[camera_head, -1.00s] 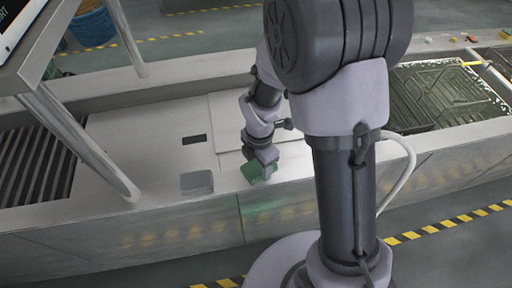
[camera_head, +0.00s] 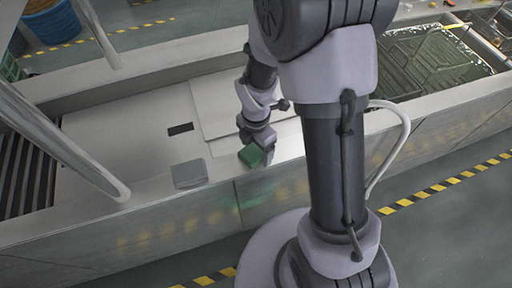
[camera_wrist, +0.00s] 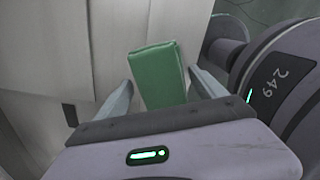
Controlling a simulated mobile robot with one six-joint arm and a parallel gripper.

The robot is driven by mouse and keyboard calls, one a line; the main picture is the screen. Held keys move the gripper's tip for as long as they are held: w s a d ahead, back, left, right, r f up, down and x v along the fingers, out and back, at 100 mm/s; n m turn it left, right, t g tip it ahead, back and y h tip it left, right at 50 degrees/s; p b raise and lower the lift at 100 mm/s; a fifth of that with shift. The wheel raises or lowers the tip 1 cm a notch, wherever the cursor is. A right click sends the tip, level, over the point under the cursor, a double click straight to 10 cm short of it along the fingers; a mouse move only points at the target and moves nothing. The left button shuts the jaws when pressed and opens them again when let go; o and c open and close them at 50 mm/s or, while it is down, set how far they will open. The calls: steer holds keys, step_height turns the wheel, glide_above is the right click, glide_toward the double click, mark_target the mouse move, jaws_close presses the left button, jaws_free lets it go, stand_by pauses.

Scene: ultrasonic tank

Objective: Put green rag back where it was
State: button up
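The green rag (camera_head: 251,155) is a small folded block at the front edge of the metal counter. My gripper (camera_head: 258,147) is right at it, pointing down. In the wrist view the green rag (camera_wrist: 160,75) stands between the two fingers of my gripper (camera_wrist: 161,80), with a finger close against each side. Whether the rag touches the counter below is hard to tell.
The metal counter (camera_head: 110,150) has a grey square (camera_head: 190,174) left of the rag and a dark slot (camera_head: 180,128) behind it. A tank with dark liquid (camera_head: 430,65) lies right. A slatted section (camera_head: 25,170) and slanted metal post (camera_head: 60,140) are left.

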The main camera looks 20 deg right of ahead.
step_height(320, 180, up, 12)
steer(key=p, duration=0.5)
step_height(320, 180, up, 6)
steer(key=f+m+t, duration=0.1)
steer(key=m, duration=0.4)
glide_above(256, 148)
steer(key=s+a+r+m+t+y, duration=0.1)
steer(key=s+a+r+m+t, duration=0.1)
steer(key=s+r+m, duration=0.4)
steer(key=s+a+r+m+t+y, duration=0.1)
steer(key=s+r+m, duration=0.6)
steer(key=m, duration=0.8)
steer(key=shift+a+r+m+t, duration=0.4)
steer(key=shift+a+r+t, duration=0.2)
steer(key=shift+t, duration=0.3)
